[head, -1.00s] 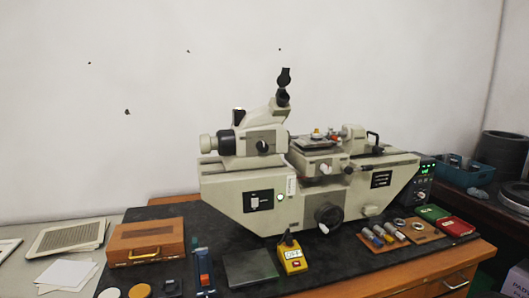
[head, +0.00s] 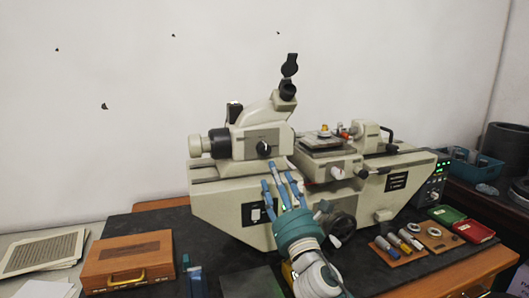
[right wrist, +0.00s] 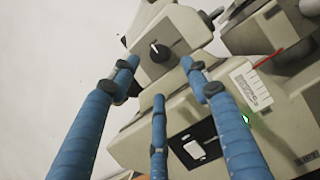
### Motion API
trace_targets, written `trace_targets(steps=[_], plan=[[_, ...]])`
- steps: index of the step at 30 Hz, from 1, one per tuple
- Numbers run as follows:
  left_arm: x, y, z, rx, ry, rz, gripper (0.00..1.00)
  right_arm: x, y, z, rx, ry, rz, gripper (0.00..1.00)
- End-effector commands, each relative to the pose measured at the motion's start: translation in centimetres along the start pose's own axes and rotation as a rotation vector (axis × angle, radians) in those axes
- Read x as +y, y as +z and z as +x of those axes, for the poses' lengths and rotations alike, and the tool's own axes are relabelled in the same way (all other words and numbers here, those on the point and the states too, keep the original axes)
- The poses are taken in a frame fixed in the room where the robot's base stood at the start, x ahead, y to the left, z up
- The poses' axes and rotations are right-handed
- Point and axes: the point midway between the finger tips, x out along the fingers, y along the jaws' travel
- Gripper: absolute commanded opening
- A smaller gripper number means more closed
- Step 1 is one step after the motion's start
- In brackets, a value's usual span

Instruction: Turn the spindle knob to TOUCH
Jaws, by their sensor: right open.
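A round black knob (head: 264,148) with a pale pointer line sits on the front of the beige microscope head (head: 285,137). It also shows in the right wrist view (right wrist: 159,50), its line pointing up and left. No TOUCH lettering is readable beside it. My right gripper (head: 279,173) is open and empty, its blue fingers pointing up just below and in front of this knob. In the right wrist view the fingertips (right wrist: 158,72) spread around the knob's lower side, apart from it as far as I can tell. My left gripper is out of view.
The measuring machine (head: 212,201) fills the middle of the dark mat. A large handwheel (head: 342,227) is beside my right arm. A wooden case (head: 128,262) lies at left. Metal cylinders (head: 409,238) and red and green boxes (head: 473,231) lie at right.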

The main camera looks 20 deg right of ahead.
Motion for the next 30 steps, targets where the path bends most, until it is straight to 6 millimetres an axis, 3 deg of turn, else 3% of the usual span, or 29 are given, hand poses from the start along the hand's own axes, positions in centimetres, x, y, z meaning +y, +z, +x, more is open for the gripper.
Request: trace_targets(steps=[3,8,11,20,28,30], plan=[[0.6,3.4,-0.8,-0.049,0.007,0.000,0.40,0.0,0.3,2.1,-0.002,-0.002,0.004,0.47],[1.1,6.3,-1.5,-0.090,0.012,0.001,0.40,0.0,0.2,5.2,0.000,-0.004,0.006,0.47],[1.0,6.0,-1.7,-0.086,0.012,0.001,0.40,-0.1,0.2,7.0,0.000,-0.004,0.007,0.47],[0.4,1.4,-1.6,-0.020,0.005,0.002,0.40,-0.1,0.0,9.7,0.002,-0.002,0.007,0.47],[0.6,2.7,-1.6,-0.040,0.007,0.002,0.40,-0.1,0.0,9.8,0.002,-0.003,0.007,0.47],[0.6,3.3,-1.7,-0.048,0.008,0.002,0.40,-0.1,0.0,9.8,0.002,-0.003,0.007,0.35]])
